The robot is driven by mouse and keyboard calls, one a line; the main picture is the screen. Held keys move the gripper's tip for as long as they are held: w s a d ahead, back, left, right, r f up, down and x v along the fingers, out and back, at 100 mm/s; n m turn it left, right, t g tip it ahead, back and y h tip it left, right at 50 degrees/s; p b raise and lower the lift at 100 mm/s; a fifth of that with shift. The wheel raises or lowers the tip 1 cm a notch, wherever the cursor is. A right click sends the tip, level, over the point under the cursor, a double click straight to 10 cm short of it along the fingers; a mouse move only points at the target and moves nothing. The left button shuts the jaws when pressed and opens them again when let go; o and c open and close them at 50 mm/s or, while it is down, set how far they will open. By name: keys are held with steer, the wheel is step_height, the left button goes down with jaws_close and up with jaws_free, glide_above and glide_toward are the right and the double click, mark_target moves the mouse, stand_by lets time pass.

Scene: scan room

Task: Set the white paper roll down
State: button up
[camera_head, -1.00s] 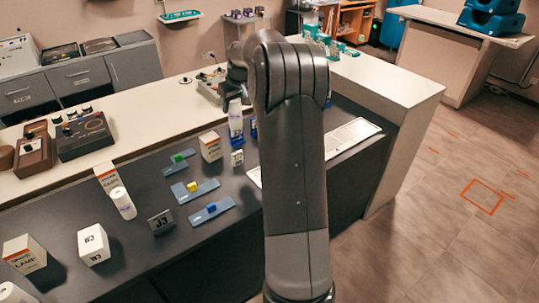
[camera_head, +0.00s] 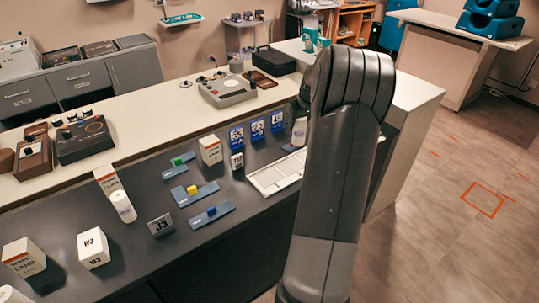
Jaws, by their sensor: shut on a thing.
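A white paper roll (camera_head: 299,131) is upright at the right end of the dark counter, just left of my arm. My gripper (camera_head: 301,104) is above it, dark and mostly hidden behind my own arm, shut on the top of the roll. I cannot tell whether the roll's bottom touches the counter. Part of another white round thing (camera_head: 12,295) shows at the bottom left corner.
A white gridded tray (camera_head: 275,177) lies just left of my arm. Blue cards (camera_head: 257,129) stand behind it, left of the held roll. Blue slides (camera_head: 196,193), a lamp box (camera_head: 210,149) and a white box (camera_head: 93,247) occupy the counter. A grey device (camera_head: 227,89) sits on the ledge.

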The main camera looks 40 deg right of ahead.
steer(key=shift+w+a+f, duration=0.95)
steer(key=shift+w+f, duration=0.7)
steer(key=shift+f, duration=0.2)
steer(key=shift+w+a+f, duration=0.95)
steer(key=shift+w+f, duration=0.75)
steer(key=shift+f, duration=0.1)
steer(key=shift+w+a+f, duration=0.95)
steer(key=shift+w+f, duration=0.7)
steer(key=shift+f, duration=0.2)
steer(key=shift+f, duration=0.1)
steer(key=o, duration=1)
